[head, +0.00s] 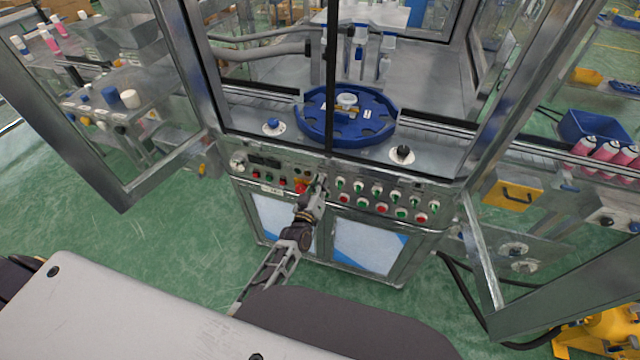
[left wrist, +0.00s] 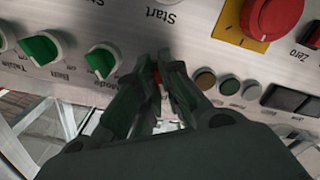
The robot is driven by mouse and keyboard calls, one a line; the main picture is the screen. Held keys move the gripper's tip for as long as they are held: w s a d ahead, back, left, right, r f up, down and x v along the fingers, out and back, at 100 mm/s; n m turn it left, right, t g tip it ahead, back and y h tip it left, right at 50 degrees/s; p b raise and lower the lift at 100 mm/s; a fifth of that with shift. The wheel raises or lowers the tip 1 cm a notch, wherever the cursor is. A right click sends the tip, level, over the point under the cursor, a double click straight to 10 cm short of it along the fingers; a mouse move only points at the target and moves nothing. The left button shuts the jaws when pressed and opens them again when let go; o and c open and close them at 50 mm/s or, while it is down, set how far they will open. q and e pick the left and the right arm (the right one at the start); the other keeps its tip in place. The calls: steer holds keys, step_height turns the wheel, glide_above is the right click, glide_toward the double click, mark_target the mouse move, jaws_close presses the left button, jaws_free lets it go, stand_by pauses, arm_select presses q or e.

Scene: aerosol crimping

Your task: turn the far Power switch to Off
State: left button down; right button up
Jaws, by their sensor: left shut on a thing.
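My left gripper (head: 320,184) reaches the front control panel (head: 350,203) of the machine, beside the red emergency stop. In the left wrist view its two fingers (left wrist: 165,64) are closed together at the panel face, in line with a row of green knobs. They are shut on a small control that they mostly hide; a bit of red shows between them. I cannot read its label or its position, so I cannot confirm that it is the Power switch. The nearest green knob (left wrist: 101,62) is apart from the fingers. My right gripper is not in view.
A red emergency stop (left wrist: 275,14) on a yellow plate is close to the fingers. Several green knobs and red and green buttons fill the panel's right. Open glazed doors flank the machine, the left door frame (head: 165,165) and right door frame (head: 485,255). A blue turntable (head: 345,127) is inside.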

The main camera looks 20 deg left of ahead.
arm_select(q)
steer(key=c, duration=1.6)
jaws_free()
steer(key=shift+s, duration=0.1)
steer(key=s, duration=1.1)
steer(key=shift+s+a, duration=0.2)
steer(key=shift+s, duration=0.2)
